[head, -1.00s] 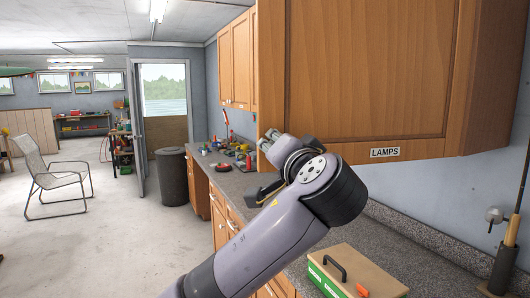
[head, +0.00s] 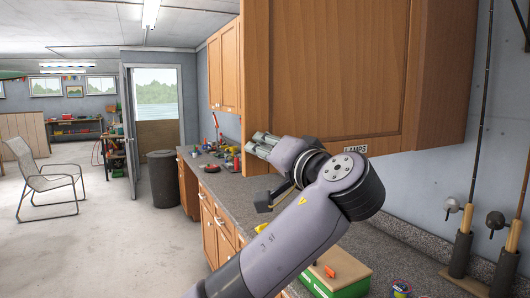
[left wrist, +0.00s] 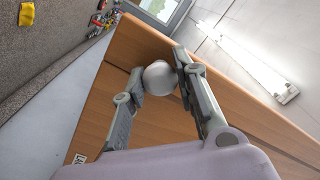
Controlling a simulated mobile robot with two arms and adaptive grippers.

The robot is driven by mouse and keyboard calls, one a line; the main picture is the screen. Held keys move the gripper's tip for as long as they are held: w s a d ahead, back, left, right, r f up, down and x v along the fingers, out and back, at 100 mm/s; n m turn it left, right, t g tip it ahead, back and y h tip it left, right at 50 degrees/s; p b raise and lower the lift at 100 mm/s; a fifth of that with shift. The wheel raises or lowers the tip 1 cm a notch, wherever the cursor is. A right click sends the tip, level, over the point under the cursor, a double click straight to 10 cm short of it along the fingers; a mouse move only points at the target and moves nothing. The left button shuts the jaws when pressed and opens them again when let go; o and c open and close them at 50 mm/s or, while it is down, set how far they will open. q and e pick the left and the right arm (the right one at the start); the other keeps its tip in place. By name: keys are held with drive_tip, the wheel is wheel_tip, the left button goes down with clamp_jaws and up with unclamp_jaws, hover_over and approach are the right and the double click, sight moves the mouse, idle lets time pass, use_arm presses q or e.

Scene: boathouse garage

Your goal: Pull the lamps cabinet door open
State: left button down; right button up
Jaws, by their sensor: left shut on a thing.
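The lamps cabinet door (head: 340,75) is a large brown wooden panel at the upper right of the head view. Its white LAMPS label (head: 356,149) at the lower edge is partly hidden by my left arm. My left gripper (head: 262,144) is at the door's lower left corner. In the left wrist view its two fingers (left wrist: 160,80) are shut on a round, pale knob (left wrist: 159,77) in front of the wood. The knob is hidden in the head view. I cannot tell whether the door stands slightly ajar. My right gripper is not in view.
The grey counter (head: 235,195) runs below the cabinet, with tools at its far end and a green box with a wooden lid (head: 338,272) near me. Fishing rods (head: 462,240) stand at the right. Free floor lies left, with a chair (head: 45,180) and a dark bin (head: 162,180).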

sight(259, 98)
use_arm(q)
drive_tip(key=c, duration=1.7)
unclamp_jaws()
drive_tip(key=shift+r, duration=0.2)
drive_tip(key=o, duration=0.4)
drive_tip(key=shift+s+d, duration=0.1)
drive_tip(key=shift+d, duration=0.1)
drive_tip(key=shift+o, duration=0.3)
drive_tip(key=shift+a+f, duration=0.1)
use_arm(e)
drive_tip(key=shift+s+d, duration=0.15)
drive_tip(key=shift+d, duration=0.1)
use_arm(q)
wheel_tip(259, 98, up, 10)
drive_tip(key=shift+f, duration=0.1)
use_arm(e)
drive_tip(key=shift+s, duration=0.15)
